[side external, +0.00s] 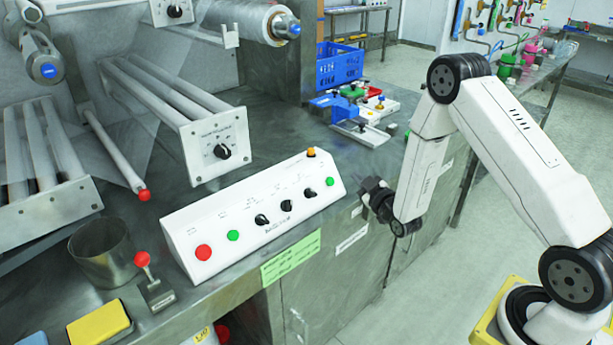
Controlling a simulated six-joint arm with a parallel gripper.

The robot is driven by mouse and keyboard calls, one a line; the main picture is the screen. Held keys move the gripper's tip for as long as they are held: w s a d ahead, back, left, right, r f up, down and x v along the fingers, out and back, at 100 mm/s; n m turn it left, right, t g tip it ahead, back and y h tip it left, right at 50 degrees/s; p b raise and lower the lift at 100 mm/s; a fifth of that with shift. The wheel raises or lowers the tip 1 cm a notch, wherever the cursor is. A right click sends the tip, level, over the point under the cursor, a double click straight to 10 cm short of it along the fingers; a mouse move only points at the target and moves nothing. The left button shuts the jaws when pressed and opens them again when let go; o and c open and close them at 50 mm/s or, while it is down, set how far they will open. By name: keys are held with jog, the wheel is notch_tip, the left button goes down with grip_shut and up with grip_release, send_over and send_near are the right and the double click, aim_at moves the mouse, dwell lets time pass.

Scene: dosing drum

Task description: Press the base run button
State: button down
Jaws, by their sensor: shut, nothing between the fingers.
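A white sloped control box (255,213) stands on the metal bench. Its face carries a red button (203,252) and a green button (233,235) at the left, several black knobs, and another green button (329,181) at the right end. An amber button or lamp (310,152) sits on top at the right. The labels are too small to read, so I cannot tell which is the base run button. My gripper (366,186) is shut and empty, just right of the box's right end, apart from the right green button. Its fingertips are small and dark here.
A metal cup (103,255) and a red-knobbed lever (148,275) stand left of the box. A machine panel with a black knob (214,150) overhangs behind it. A blue crate (338,67) and small coloured fixtures (352,110) lie farther back.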

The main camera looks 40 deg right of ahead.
aim_at(331, 177)
jog(key=shift+s+d+f+t, duration=0.15)
jog(key=shift+s+d+t, duration=0.15)
jog(key=shift+w, duration=0.15)
dwell(0.4)
jog(key=shift+w+f, duration=0.85)
jog(key=shift+w, duration=0.3)
jog(key=shift+w+f, duration=0.8)
jog(key=shift+w, duration=0.35)
jog(key=shift+w+f, duration=0.85)
jog(key=shift+w, duration=0.3)
jog(key=shift+w+f, duration=0.5)
jog(key=shift+w, duration=0.2)
dwell(0.8)
jog(key=shift+s+r, duration=0.1)
dwell(0.4)
jog(key=shift+s+r, duration=0.4)
jog(key=shift+s, duration=0.2)
jog(key=shift+s+r, duration=0.1)
jog(key=shift+s, duration=0.05)
jog(key=shift+s+r, duration=0.7)
jog(key=shift+s, duration=0.25)
jog(key=shift+s+r, duration=0.65)
jog(key=shift+s, duration=0.3)
